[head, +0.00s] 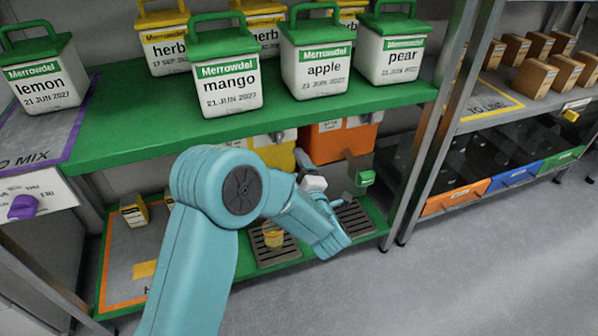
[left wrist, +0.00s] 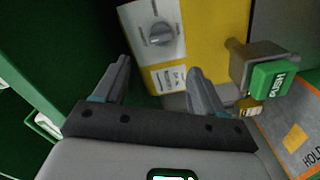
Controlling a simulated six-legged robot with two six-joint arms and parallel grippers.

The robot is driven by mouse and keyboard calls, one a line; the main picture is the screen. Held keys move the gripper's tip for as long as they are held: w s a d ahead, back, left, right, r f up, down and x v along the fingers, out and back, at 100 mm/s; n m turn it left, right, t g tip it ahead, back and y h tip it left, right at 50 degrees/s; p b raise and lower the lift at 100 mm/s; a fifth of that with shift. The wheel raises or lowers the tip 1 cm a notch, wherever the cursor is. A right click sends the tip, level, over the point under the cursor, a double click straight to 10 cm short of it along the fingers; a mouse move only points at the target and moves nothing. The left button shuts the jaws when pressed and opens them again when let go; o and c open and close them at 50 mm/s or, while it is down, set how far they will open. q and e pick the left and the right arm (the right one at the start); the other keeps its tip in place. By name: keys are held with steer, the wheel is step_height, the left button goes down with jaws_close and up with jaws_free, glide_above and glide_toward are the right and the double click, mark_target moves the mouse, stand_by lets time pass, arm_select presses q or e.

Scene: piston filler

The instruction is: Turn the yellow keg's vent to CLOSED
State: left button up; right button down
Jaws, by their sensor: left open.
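The yellow keg (head: 276,155) stands on the lower green shelf, partly hidden behind my left arm. In the left wrist view the yellow keg (left wrist: 203,40) fills the upper middle. Its vent is a grey round knob (left wrist: 159,33) on a pale plate; the plate's marks are too small to read, so I cannot tell the setting. My left gripper (left wrist: 160,66) is open and empty, its fingers apart below the knob in the picture and not touching it. In the head view my left gripper (head: 314,184) is in front of the kegs. My right gripper is not in view.
A grey tap with a green tag (left wrist: 270,78) juts out right of the fingers. An orange keg (head: 340,140) stands beside the yellow one. Drip trays (head: 275,250) lie below. The upper green shelf (head: 150,128) with labelled tubs overhangs the kegs. The floor at right is clear.

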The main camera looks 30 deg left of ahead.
arm_select(q)
steer(key=shift+v, duration=1.9)
steer(key=shift+p, duration=0.35)
